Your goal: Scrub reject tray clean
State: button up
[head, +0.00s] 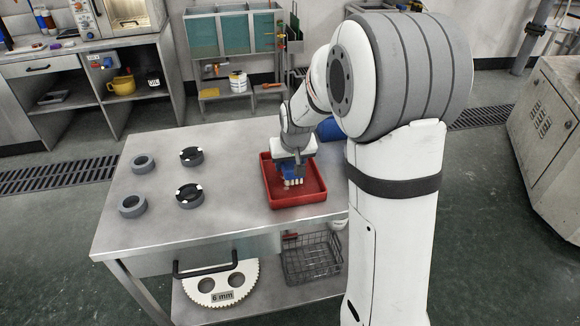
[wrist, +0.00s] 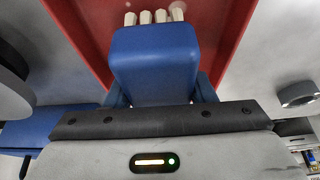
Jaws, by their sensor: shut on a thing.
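The red reject tray (head: 311,199) lies on the right part of the steel table, with its raised rim around it. My gripper (head: 291,166) points down over the tray and is shut on a blue scrub brush (head: 292,172) with pale bristle tufts. The brush is in or just above the tray; I cannot tell whether the bristles touch the floor. In the wrist view the blue brush body (wrist: 155,60) is between the fingers, its pale tufts (wrist: 155,17) pointing to the red tray (wrist: 232,22). Part of the tray floor is hidden by my arm and the brush.
Several dark grey rings (head: 132,206) stand on the left of the steel table (head: 230,192), two with white marks. A blue object (head: 329,130) is partly hidden behind my arm. A wire basket (head: 312,262) and a toothed disc (head: 222,289) sit on the lower shelf.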

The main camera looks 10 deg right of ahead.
jog(key=shift+v, duration=0.75)
jog(key=shift+w+r+p, duration=0.35)
jog(key=shift+r+p, duration=0.35)
jog(key=shift+p, duration=0.1)
jog(key=shift+s+r+p, duration=0.1)
jog(key=shift+r+p, duration=0.9)
jog(key=shift+r, duration=0.7)
